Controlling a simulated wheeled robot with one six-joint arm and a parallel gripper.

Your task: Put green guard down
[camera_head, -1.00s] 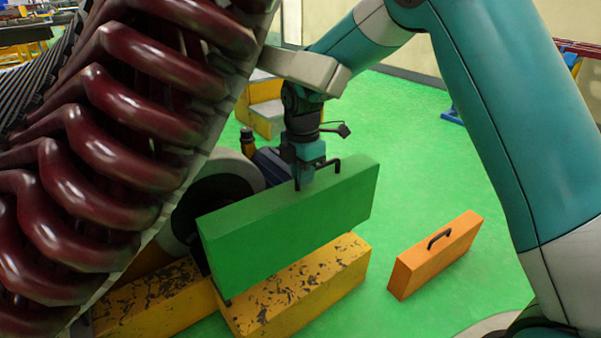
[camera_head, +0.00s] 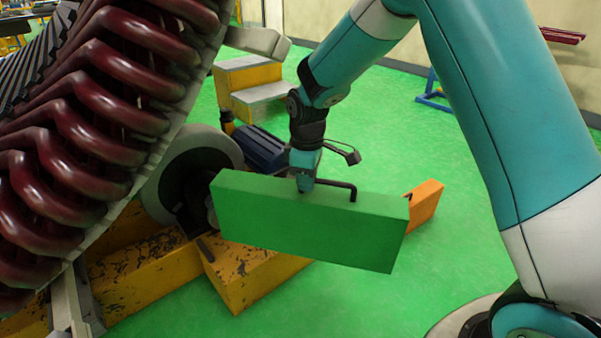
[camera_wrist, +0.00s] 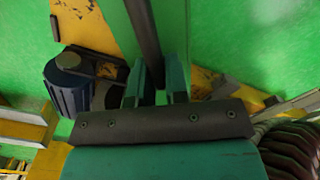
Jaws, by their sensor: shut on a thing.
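The green guard (camera_head: 305,222) is a long flat green box with a black handle (camera_head: 352,188) on its top. In the head view it hangs in front of the yellow base and partly hides an orange guard. My gripper (camera_head: 305,188) is above the guard's top, shut on its handle. In the wrist view the dark handle bar (camera_wrist: 143,40) runs between the fingers of my gripper (camera_wrist: 157,85). The guard looks held clear of the floor, though the gap below it is hard to judge.
The orange guard (camera_head: 428,203) stands on the green floor (camera_head: 440,265) behind the green one. The worn yellow base (camera_head: 240,283) and the stator with dark red coils (camera_head: 90,120) are at left. Yellow steps (camera_head: 250,78) and a blue motor (camera_head: 262,150) stand behind.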

